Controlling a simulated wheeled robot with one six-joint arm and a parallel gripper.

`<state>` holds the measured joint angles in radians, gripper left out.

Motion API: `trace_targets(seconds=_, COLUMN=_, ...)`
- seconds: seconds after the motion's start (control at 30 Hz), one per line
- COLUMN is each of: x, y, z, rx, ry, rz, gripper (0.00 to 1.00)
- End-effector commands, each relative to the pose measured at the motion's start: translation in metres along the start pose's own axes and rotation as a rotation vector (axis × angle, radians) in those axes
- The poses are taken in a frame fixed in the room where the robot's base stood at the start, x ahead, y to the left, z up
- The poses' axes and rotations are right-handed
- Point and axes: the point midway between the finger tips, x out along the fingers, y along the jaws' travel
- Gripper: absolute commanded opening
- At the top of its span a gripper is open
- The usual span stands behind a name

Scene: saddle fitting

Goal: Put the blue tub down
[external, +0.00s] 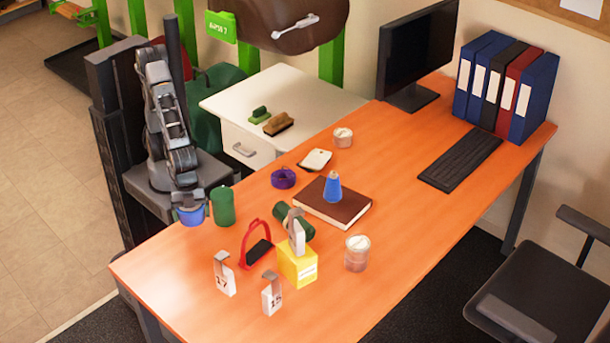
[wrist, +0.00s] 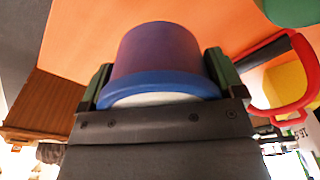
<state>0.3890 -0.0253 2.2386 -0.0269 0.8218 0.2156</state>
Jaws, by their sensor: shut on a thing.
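The blue tub (external: 191,214) is at the near-left part of the orange desk (external: 187,280), just left of a green cylinder. My gripper (external: 188,199) is shut on it from above. In the wrist view the tub (wrist: 160,60) sits between the two fingers of my gripper (wrist: 163,80), its blue rim nearest the palm. Whether the tub's far end touches the desk or hangs just above it, I cannot tell.
A green cylinder (external: 223,206) stands close to the tub's right. A red stirrup (external: 256,243), a yellow box (external: 298,265) and numbered white tags (external: 224,276) are further right. The desk's left edge is close by; the front-left surface is bare.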

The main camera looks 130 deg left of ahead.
Motion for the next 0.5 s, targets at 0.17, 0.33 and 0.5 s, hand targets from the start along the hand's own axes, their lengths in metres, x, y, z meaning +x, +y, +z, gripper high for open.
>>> trace_targets(seconds=0.17, x=0.033, y=0.0, z=0.004, rx=-0.001, ry=-0.003, rz=0.001, gripper=0.56)
trace_targets(seconds=0.33, x=0.045, y=0.0, z=0.005, rx=-0.001, ry=-0.001, rz=0.0, gripper=0.56)
trace_targets(seconds=0.5, x=0.068, y=0.0, z=0.008, rx=-0.001, ry=-0.003, rz=0.0, gripper=0.56)
